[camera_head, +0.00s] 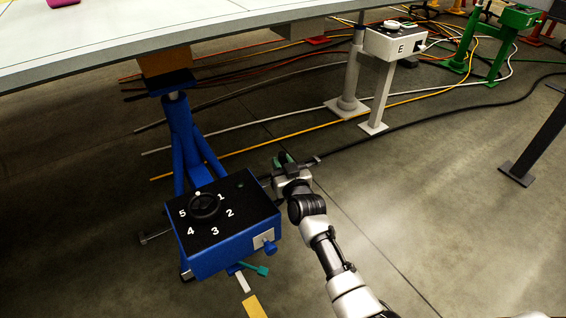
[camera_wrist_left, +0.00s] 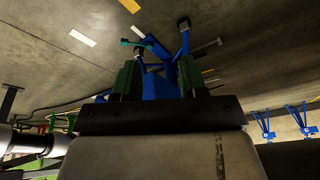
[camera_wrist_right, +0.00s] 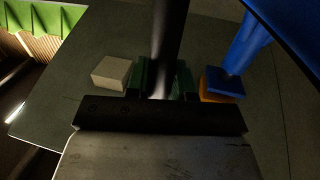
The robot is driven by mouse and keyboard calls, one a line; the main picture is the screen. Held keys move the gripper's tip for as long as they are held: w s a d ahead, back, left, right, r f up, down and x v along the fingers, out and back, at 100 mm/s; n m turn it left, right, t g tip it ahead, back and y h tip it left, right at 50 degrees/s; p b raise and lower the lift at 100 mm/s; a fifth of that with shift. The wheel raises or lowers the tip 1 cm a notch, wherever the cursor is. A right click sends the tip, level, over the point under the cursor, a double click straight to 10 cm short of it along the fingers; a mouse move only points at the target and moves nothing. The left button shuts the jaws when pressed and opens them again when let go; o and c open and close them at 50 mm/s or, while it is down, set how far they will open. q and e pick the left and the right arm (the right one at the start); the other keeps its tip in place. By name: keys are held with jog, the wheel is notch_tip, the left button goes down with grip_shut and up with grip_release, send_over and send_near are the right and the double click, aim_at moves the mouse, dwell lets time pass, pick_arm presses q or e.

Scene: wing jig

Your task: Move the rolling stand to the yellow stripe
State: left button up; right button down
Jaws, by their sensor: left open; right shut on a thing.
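The rolling stand (camera_head: 225,255) is blue, with a box on top, a black dial face numbered 1 to 5 and splayed legs. A teal lever (camera_head: 256,269) shows low at its front. My right gripper (camera_head: 287,163) is at the far right corner of the box. It is shut on a dark bar (camera_wrist_right: 169,35) that fills the gap between its green fingers. My left gripper (camera_wrist_left: 158,82) is open, with blue parts of the stand (camera_wrist_left: 160,86) beyond its fingers; it is hidden in the head view. A yellow stripe (camera_head: 255,306) and a white stripe are on the floor in front of the stand.
A large pale table (camera_head: 130,40) overhangs the stand's far side on a blue support (camera_head: 178,125). Several cables (camera_head: 250,135) cross the floor behind. A white box marked E (camera_head: 397,46) stands farther back. The floor at right is mostly clear up to a dark post (camera_head: 540,135).

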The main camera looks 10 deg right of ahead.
jog(key=c, duration=1)
grip_release()
pick_arm(q)
jog(key=s+p+x, duration=0.1)
jog(key=p+x, duration=0.1)
jog(key=x, duration=0.7)
jog(key=shift+f+g+p, duration=0.3)
jog(key=shift+f+p, duration=0.05)
jog(key=shift+p, duration=0.05)
pick_arm(e)
jog(key=s, duration=0.3)
jog(key=s+d, duration=0.1)
jog(key=s, duration=0.6)
jog(key=shift+s+d, duration=0.35)
pick_arm(q)
jog(key=shift+w+d, duration=0.1)
